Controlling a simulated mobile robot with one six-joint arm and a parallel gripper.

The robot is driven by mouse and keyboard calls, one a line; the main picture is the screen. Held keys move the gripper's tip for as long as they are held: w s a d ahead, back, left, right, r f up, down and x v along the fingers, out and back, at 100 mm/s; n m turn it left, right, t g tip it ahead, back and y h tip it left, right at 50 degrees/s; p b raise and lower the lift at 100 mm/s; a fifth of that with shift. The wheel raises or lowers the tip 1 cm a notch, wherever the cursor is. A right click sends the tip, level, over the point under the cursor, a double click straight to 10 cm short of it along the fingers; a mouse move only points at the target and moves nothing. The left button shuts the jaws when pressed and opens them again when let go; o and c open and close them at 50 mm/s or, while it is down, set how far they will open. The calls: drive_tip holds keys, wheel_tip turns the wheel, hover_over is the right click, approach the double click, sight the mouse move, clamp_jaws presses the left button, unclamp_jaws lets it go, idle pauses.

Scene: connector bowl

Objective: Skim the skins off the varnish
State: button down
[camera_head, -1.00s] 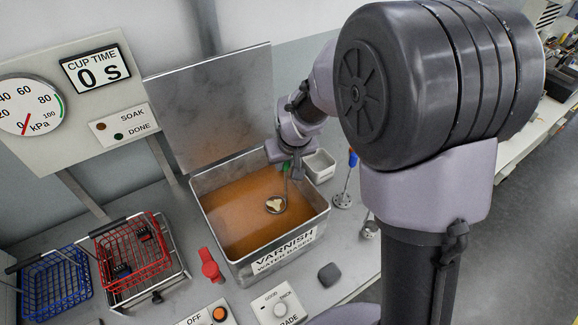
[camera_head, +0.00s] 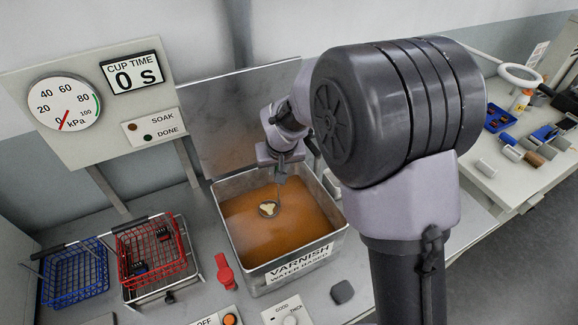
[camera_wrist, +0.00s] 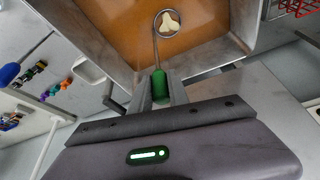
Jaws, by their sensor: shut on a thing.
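The open varnish tank (camera_head: 318,262) holds orange-brown varnish (camera_head: 285,232). My gripper (camera_wrist: 160,92) is shut on the green handle (camera_wrist: 159,84) of a skimmer. The skimmer's round head (camera_head: 268,209) is over the varnish inside the tank, and it also shows in the wrist view (camera_wrist: 180,31). A pale, cream-coloured skin (camera_wrist: 169,21) lies in the skimmer's head. In the head view my gripper is at the back of the tank, and its fingers are partly hidden. I cannot tell whether the skimmer's head touches the varnish.
A raised lid (camera_head: 240,115) stands behind the tank. A red basket (camera_head: 150,255) and a blue basket (camera_head: 75,275) are to the left. A red clip-like thing (camera_head: 225,272) and a dark grey block (camera_head: 343,292) lie near the tank. A small pale tray (camera_wrist: 88,68) is beside it.

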drive_tip(key=s+a+b, duration=0.1)
drive_tip(key=a+b, duration=0.1)
drive_tip(key=a, duration=0.2)
drive_tip(key=s+d, duration=0.3)
drive_tip(key=d, duration=0.3)
drive_tip(key=shift+s+d, duration=0.15)
drive_tip(key=shift+s, duration=0.1)
idle(0.4)
